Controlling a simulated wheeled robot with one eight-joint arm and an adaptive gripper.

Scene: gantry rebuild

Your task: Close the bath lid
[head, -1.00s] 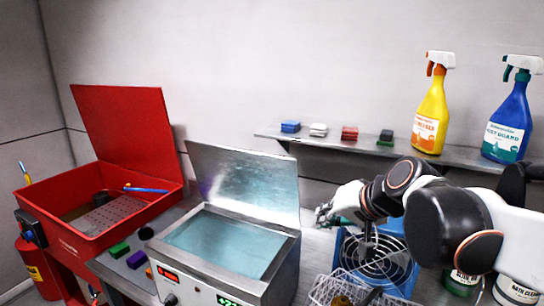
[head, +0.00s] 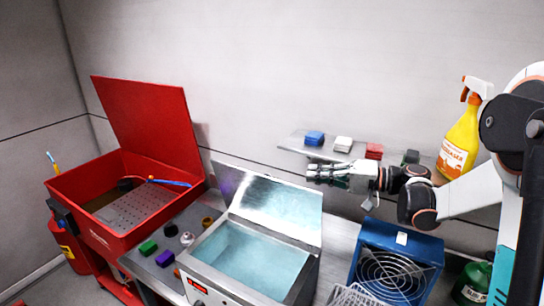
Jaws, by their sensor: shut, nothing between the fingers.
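The bath (head: 196,264) is a steel box with pale blue liquid (head: 250,258) inside, at the bottom middle of the head view. Its steel lid (head: 285,209) stands open, tilted up at the back edge. My gripper (head: 312,173) points left, level with the lid's top right corner and close to it. I cannot tell whether it touches the lid. Its fingers are together, with nothing held.
A red parts washer (head: 90,222) with its own raised lid (head: 150,133) stands at the left. A blue fan unit (head: 420,244) sits right of the bath. A wall shelf (head: 290,142) with coloured blocks and a yellow spray bottle (head: 459,143) runs behind my arm.

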